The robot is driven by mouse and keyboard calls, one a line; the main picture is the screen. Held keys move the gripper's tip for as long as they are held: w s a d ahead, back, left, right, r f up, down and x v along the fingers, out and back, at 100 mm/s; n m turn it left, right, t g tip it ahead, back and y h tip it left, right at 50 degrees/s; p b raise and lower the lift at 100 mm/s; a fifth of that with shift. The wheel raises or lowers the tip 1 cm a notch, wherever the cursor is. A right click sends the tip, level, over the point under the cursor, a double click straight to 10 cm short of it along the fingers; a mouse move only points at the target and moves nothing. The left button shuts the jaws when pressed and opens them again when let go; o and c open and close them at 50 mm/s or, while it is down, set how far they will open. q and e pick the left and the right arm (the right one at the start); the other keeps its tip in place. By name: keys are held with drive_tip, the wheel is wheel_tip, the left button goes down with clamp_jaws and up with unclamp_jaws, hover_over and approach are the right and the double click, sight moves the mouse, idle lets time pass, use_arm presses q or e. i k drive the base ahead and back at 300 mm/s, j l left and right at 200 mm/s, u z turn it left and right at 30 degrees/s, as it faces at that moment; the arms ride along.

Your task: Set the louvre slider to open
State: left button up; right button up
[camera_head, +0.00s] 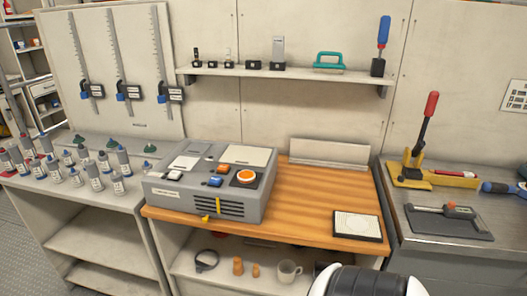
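A grey box-shaped unit (160,196) sits on the left part of the wooden bench top. Its front face has dark horizontal louvre slots (232,208). A narrow yellow upright piece (219,204) stands at the left part of the slots. A small yellow tab (206,218) sticks out low on the front, left of the slots. Which yellow piece is the slider, and its setting, I cannot tell at this size. Neither gripper shows. A rounded black and white part of mine is at the bottom edge, right of centre, well apart from the unit.
The wooden bench top (310,200) is clear right of the unit, up to a black-framed pad (357,226). Bottles (95,177) crowd the left counter. A red-handled lever tool (424,130) stands on the right bench.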

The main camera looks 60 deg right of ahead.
sight(205, 220)
drive_tip(key=z, duration=1.55)
